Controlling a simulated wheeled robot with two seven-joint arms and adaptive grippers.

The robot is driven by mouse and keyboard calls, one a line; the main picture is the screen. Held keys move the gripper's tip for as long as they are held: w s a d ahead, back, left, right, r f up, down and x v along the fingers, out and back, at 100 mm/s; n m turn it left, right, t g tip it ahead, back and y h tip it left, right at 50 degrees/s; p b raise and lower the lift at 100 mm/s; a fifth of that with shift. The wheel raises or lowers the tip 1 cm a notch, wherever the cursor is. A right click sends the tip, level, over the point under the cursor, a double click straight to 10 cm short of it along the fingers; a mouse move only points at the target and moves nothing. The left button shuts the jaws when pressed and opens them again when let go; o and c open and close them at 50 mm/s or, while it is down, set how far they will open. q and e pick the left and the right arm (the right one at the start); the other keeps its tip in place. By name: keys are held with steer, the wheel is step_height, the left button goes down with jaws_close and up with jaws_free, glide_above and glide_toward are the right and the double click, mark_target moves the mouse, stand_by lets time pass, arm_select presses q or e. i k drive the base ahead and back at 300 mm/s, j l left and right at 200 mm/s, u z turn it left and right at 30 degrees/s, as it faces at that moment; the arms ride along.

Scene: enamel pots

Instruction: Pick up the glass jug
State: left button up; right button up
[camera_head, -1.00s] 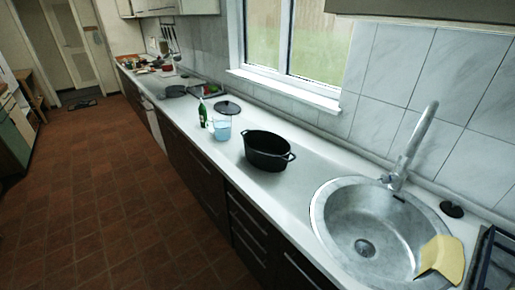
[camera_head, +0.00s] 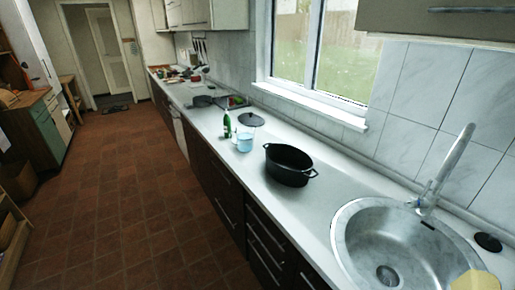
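A small clear, bluish glass jug (camera_head: 244,142) stands upright on the white worktop, beside a green bottle (camera_head: 227,126) and to the left of a black pot. It looks small from here, so its handle is hard to make out. Neither of my grippers shows in the head view.
The open black pot (camera_head: 289,164) stands on the worktop (camera_head: 330,195). A dark lid (camera_head: 251,119) lies behind the jug. A round steel sink (camera_head: 360,221) with a tap (camera_head: 440,175) is at the right, with a yellow cloth (camera_head: 475,281). The tiled floor (camera_head: 130,215) is clear.

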mark_target(246, 133)
steer(key=i+j+z, duration=0.35)
steer(key=j+z, duration=0.15)
steer(key=i+j+z, duration=0.1)
steer(key=j+z, duration=0.2)
steer(key=j, duration=0.2)
